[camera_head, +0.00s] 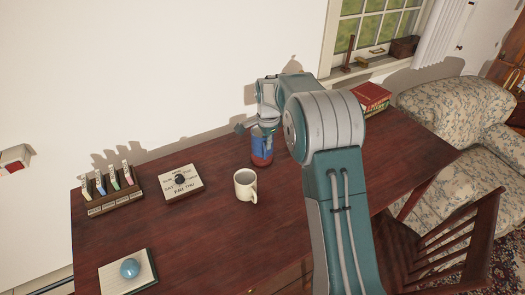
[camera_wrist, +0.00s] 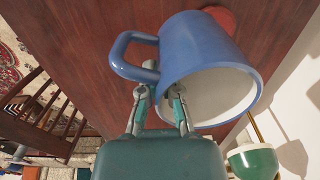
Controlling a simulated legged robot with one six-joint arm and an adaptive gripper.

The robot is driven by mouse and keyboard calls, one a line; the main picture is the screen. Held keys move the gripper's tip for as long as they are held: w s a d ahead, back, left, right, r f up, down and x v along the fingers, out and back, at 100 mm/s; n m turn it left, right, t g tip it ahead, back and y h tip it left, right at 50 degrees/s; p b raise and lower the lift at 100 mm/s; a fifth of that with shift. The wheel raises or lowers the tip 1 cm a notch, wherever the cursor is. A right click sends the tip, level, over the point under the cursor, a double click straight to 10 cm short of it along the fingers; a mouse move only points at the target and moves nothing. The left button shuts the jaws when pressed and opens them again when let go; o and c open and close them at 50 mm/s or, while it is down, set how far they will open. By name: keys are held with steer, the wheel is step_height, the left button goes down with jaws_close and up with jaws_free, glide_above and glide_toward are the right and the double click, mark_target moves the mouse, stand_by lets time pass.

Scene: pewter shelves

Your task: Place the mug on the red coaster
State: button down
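A blue mug (camera_head: 262,145) is in my gripper (camera_head: 257,126) over the desk. In the wrist view the blue mug (camera_wrist: 205,50) is large and close, its pale open mouth facing the camera and its handle to the left. My gripper (camera_wrist: 160,92) has one finger outside the wall by the handle and one inside the mouth, so it is shut on the wall near the rim. The red coaster (camera_head: 262,161) shows just below the mug. In the wrist view the coaster (camera_wrist: 222,17) is partly hidden behind the mug and looks farther away than its base.
A cream mug (camera_head: 245,185) stands on the dark wooden desk (camera_head: 225,240) close to the coaster. A dial calendar (camera_head: 181,182), a rack of small bottles (camera_head: 113,194) and a notepad with a blue ball (camera_head: 130,268) lie left. Red books (camera_head: 371,97) are at the back right.

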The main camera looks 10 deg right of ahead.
steer(key=w, duration=0.1)
steer(key=w+d+f, duration=0.1)
steer(key=w, duration=0.1)
steer(key=shift+f, duration=0.2)
steer(key=w+f, duration=0.2)
steer(key=f, duration=0.1)
steer(key=w+f, duration=0.2)
steer(key=shift+w+d+f, duration=0.1)
steer(key=shift+w+f, duration=0.3)
steer(key=shift+d+f, duration=0.1)
steer(key=shift+f, duration=1.4)
steer(key=c, duration=0.8)
jaws_free()
steer(key=shift+f, duration=0.1)
